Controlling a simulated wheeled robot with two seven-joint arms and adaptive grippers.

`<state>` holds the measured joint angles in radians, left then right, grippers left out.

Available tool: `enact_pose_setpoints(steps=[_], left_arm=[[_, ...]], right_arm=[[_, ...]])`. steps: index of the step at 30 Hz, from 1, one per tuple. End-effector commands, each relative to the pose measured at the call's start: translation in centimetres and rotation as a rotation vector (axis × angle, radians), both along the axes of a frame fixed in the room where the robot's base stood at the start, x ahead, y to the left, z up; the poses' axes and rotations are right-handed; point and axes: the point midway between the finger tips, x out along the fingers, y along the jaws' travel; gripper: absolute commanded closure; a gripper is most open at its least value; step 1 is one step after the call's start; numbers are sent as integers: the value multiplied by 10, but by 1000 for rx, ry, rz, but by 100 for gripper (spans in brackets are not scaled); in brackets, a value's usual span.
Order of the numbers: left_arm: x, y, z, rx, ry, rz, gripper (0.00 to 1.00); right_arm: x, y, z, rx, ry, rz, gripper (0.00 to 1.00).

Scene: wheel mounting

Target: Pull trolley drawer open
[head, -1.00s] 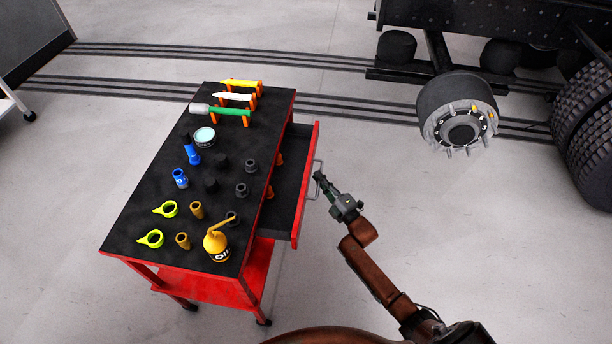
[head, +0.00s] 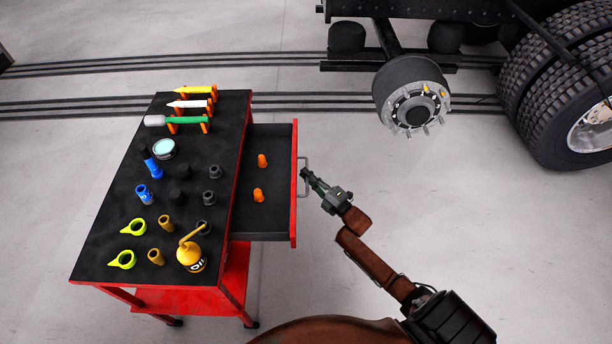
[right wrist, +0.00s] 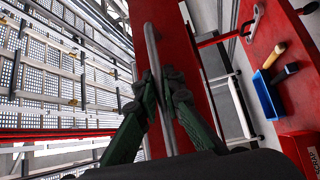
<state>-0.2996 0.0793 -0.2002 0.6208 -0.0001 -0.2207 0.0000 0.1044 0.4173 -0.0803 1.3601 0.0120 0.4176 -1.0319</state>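The red trolley (head: 90,270) with a black top stands at the left in the head view. Its drawer (head: 265,220) is pulled out to the right, with two orange pieces (head: 261,160) inside. The drawer's grey handle (head: 306,162) is on the red front. My right gripper (head: 306,175) is at this handle. In the right wrist view, the right gripper's green-black fingers (right wrist: 161,82) are closed around the handle bar (right wrist: 152,45), one on each side, before the red drawer front (right wrist: 185,45). My left gripper is not in view.
The trolley top carries an oil can (head: 190,256), yellow-green rings, sockets and tools on orange holders. A wheel hub (head: 412,98) and large tires (head: 560,95) are at the upper right. The floor right of the drawer is clear.

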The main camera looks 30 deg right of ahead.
Motion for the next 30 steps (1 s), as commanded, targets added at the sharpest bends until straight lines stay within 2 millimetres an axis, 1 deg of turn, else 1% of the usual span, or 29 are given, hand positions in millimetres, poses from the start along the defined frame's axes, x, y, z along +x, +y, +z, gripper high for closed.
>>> enact_pose_setpoints(steps=[1,7,14,17,20,23,30], left_arm=[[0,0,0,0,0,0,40],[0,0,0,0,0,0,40],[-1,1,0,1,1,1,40],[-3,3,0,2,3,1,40],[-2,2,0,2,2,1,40],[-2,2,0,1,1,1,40],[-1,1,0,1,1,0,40]], right_arm=[[-1,0,-2,0,4,-1,88],[0,0,-1,0,2,-1,75],[0,0,0,0,1,0,75],[-3,0,-1,0,1,-1,75],[-14,-3,-3,0,3,-2,75],[-32,-7,-6,0,4,-2,75],[-81,-15,-13,0,3,-2,75]])
